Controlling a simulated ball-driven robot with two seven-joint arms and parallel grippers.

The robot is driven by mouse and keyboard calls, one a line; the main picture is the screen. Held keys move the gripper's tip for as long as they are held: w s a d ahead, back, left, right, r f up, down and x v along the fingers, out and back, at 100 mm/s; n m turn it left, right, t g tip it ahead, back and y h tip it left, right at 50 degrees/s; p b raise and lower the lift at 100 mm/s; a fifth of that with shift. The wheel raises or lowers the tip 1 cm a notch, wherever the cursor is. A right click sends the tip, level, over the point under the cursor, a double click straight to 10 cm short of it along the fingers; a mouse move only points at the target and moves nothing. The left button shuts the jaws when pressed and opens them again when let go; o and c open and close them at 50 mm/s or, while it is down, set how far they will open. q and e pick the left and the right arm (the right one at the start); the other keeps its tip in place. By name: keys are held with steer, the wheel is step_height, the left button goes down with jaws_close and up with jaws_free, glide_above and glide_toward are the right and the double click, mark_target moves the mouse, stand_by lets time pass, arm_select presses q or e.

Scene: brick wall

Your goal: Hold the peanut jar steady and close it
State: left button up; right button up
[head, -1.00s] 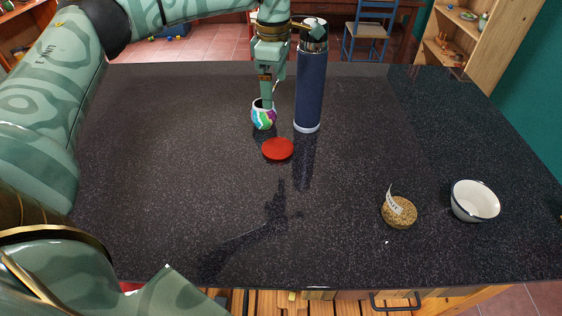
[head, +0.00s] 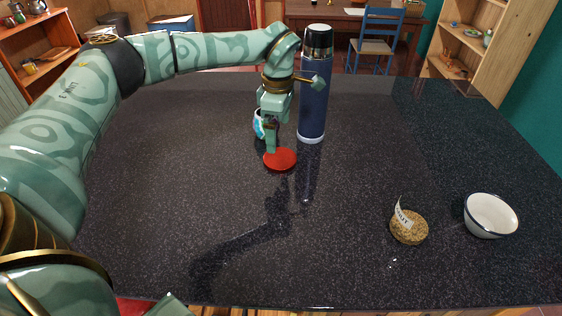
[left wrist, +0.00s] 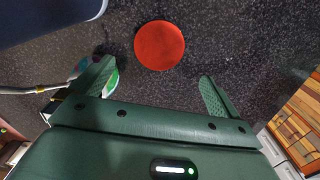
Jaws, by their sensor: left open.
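A flat round red lid (head: 281,159) lies mid-counter, apart from the jar. My left gripper (head: 271,148) points down just behind and above the lid, open and empty. In the left wrist view the red lid (left wrist: 160,45) lies just beyond the two spread fingers (left wrist: 156,78), on the dark counter. My right gripper is not in view.
A tall blue bottle (head: 313,95) stands close right of my left gripper. A colourful small pot (head: 258,124) is partly hidden behind the gripper. A white bowl (head: 491,216) stands right of the jar.

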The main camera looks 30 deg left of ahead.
mark_target(280, 158)
arm_select(q)
steer(key=shift+f, duration=1.6)
step_height(280, 158, down, 5)
steer(key=shift+w+d+f+b, duration=0.1)
steer(key=shift+w+f+b, duration=0.1)
steer(key=shift+b, duration=1.05)
steer(key=shift+s+r, duration=0.1)
steer(key=c, duration=0.8)
steer(key=shift+c, duration=0.6)
steer(key=shift+r, duration=0.1)
